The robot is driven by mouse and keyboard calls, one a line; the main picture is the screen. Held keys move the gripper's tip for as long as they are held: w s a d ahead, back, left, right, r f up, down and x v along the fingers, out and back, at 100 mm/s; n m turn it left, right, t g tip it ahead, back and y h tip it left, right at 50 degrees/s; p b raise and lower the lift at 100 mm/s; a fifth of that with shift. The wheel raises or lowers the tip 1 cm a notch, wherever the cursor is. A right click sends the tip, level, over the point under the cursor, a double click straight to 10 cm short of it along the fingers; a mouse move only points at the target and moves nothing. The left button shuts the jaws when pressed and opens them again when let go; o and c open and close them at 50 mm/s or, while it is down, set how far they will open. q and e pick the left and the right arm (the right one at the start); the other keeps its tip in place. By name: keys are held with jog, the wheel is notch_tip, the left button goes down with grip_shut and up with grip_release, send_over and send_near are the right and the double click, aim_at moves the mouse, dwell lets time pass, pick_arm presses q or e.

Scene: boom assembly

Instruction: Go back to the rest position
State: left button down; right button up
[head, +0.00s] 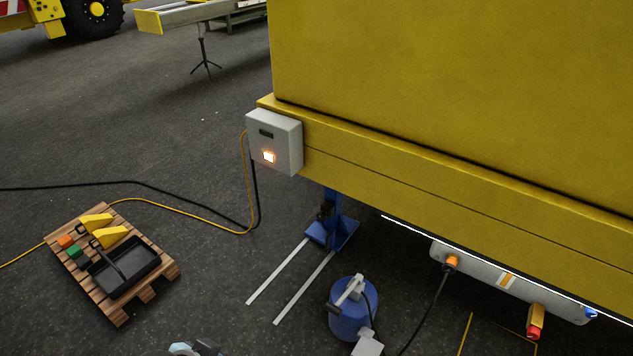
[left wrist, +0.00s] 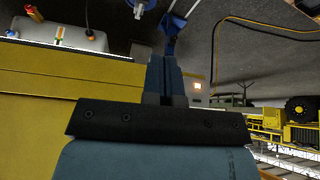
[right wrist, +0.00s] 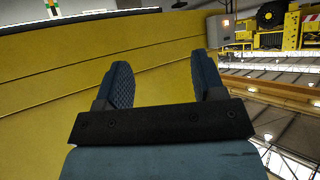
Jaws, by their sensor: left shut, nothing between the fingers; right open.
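My left gripper (left wrist: 165,72) shows in the left wrist view with its two fingers together and nothing between them. It is beside a yellow boom section, apart from the things on the floor. My right gripper (right wrist: 163,80) shows in the right wrist view with its fingers spread and empty, in front of the yellow boom body (right wrist: 150,60). I cannot tell from this view how near it is. In the head view a small grey and dark part peeks in at the bottom edge; I cannot tell what it is.
The big yellow boom (head: 450,90) fills the right, with a grey control box (head: 280,142) at its corner. A wooden pallet (head: 122,315) with a black tray stands lower left. A blue drum (head: 350,318) and blue lift (head: 332,235) stand below the boom. Cables cross the floor.

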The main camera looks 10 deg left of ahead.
pick_arm(q)
jog(key=w+d+f+t+h+b, duration=0.2)
jog(key=d+f+t+b, duration=0.15)
jog(key=f+b, duration=0.5)
jog(key=w+d+f+t+h+b, duration=0.1)
jog(key=w+d+f+t+b, duration=0.25)
jog(key=f+b, duration=0.55)
pick_arm(e)
notch_tip(320, 180, down, 8)
jog(key=w+a+t+p, duration=0.1)
jog(key=a, duration=0.1)
pick_arm(q)
notch_tip(320, 180, up, 18)
jog(key=s+a+g+y+p, duration=0.1)
jog(key=s+a+p, duration=0.1)
jog(key=p, duration=2.8)
jog(key=shift+s+a+m+g+p, duration=0.2)
jog(key=shift+a+m+g+p, duration=0.1)
jog(key=shift+p, duration=0.05)
pick_arm(e)
jog(key=s+d+r, duration=0.1)
jog(key=r, duration=0.8)
jog(key=d+r+g, duration=0.1)
jog(key=d+r, duration=0.1)
jog(key=r, duration=0.7)
jog(key=shift+s, duration=0.4)
pick_arm(q)
jog(key=shift+f, duration=0.15)
pick_arm(e)
jog(key=shift+f, duration=0.1)
